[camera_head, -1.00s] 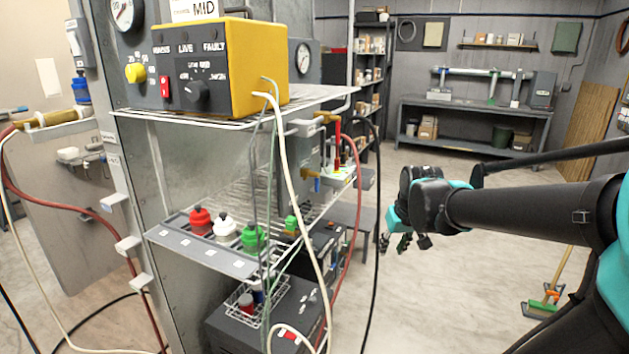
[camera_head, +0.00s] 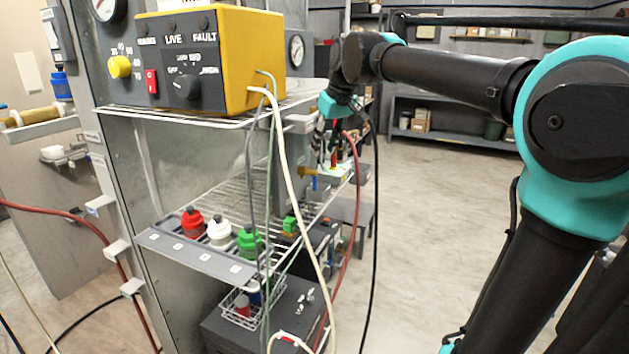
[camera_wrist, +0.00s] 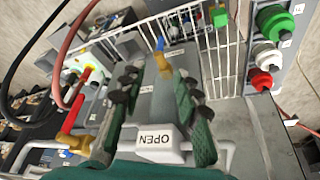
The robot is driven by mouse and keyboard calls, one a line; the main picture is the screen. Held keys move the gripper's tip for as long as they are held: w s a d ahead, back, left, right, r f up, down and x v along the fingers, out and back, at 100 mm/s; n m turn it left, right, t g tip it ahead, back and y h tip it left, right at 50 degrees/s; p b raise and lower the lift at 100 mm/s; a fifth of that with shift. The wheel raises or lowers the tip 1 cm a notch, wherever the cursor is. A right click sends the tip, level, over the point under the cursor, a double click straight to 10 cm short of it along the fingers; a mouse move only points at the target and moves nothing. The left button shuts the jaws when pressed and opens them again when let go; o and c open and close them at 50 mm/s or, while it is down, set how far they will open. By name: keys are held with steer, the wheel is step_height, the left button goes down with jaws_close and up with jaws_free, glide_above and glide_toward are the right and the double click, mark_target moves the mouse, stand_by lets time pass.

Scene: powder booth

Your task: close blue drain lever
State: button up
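The blue drain lever (camera_head: 314,183) hangs down from a small brass valve (camera_head: 308,171) below the grey box at the right side of the shelf rack. In the wrist view the blue lever (camera_wrist: 160,44) stands out beyond the brass valve (camera_wrist: 163,65), in the gap between my fingers but farther away. My gripper (camera_head: 328,143) is above and slightly right of the lever, apart from it. In the wrist view my gripper (camera_wrist: 157,88) has its two green-and-black fingers spread, with nothing held between them.
A red lever (camera_wrist: 72,112) and a red hose (camera_wrist: 72,35) lie left of the fingers. A wire shelf (camera_head: 185,249) holds red, white and green bottles. White and green cables hang in front. Floor at right is clear.

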mark_target(316, 175)
steer(key=x, duration=1.4)
steer(key=shift+r, duration=0.1)
jaws_close()
